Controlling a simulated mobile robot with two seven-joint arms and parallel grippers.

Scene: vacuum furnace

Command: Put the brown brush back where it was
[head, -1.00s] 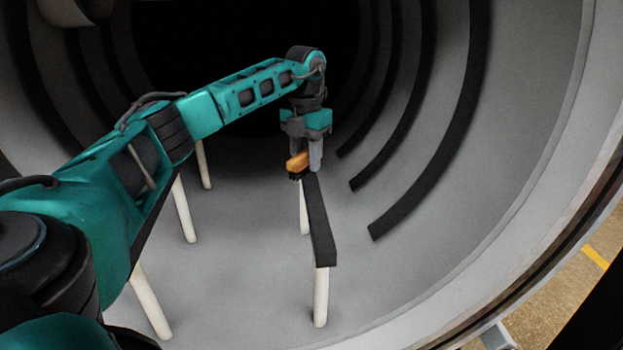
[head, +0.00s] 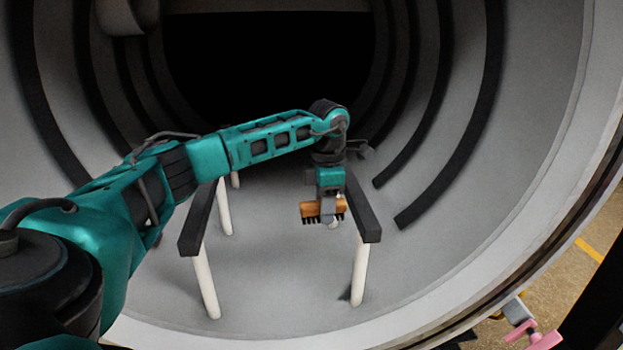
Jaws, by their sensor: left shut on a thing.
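The brown brush (head: 314,210) has an orange-brown body and dark bristles that point down. My left gripper (head: 333,212) is shut on it and holds it inside the furnace chamber. In the picture the brush lies just left of the right dark rail (head: 365,218), between the two rails. The bristles seem clear of the chamber floor (head: 280,285), but the exact height is hard to tell. My right gripper is not in view.
The left dark rail (head: 197,222) stands on white posts (head: 206,282), partly behind my left arm. Dark curved strips (head: 455,150) line the chamber wall. The furnace rim (head: 545,250) curves along the right. A pink object (head: 540,338) shows at the lower right, outside.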

